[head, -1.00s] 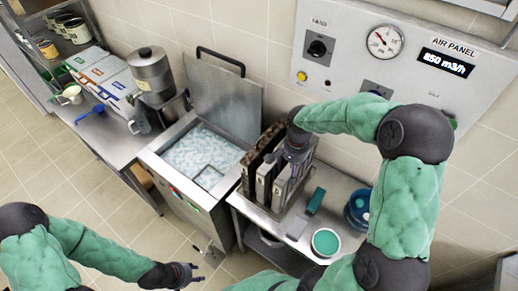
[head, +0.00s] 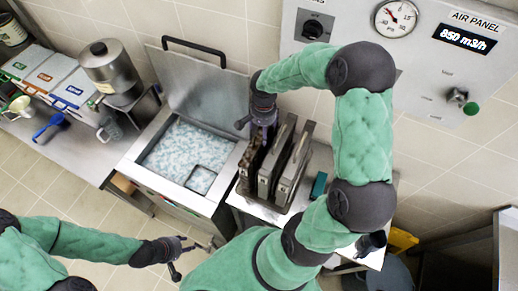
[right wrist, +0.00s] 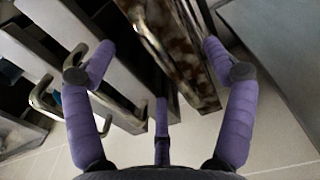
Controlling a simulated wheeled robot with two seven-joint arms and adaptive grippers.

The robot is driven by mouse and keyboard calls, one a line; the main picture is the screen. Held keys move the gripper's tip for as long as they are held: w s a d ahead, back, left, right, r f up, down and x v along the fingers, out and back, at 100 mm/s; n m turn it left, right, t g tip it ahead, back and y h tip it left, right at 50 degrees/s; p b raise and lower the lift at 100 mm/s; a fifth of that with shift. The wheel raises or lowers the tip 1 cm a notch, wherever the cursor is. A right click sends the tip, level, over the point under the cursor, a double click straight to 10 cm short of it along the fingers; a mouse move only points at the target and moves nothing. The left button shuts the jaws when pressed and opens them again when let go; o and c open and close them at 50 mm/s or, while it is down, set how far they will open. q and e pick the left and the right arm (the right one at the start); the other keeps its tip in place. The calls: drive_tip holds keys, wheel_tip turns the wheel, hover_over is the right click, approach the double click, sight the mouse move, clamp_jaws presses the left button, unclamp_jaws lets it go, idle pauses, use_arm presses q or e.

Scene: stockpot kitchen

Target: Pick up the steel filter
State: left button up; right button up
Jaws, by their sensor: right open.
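Slim upright filters stand side by side in a rack on the metal table. Grey steel filters (head: 294,170) are on the right, and a brown-stained filter (head: 250,165) is at the left. My right gripper (head: 257,127) is open and empty above the back end of the row, near the stained filter. In the right wrist view, the stained filter (right wrist: 188,45) with its metal handle lies ahead between the spread fingers, and grey steel filters (right wrist: 75,55) with handles are to the left. My left gripper (head: 190,256) is open and empty at lower left, away from the filters.
An open-lidded tank (head: 235,160) of foamy liquid stands left of the filters. The air panel (head: 400,70) is on the wall behind. A counter at far left holds a steel urn (head: 110,68) and bins. A teal block (head: 319,185) lies right of the filters.

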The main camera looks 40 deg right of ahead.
sight(260, 148)
drive_tip(key=shift+w+f, duration=0.25)
drive_tip(key=shift+f, duration=0.45)
drive_tip(key=shift+f+p, duration=0.55)
drive_tip(key=shift+f, duration=2)
drive_tip(key=c, duration=1.6)
drive_tip(key=shift+w+r, duration=0.1)
clamp_jaws()
drive_tip(key=shift+d+r, duration=0.1)
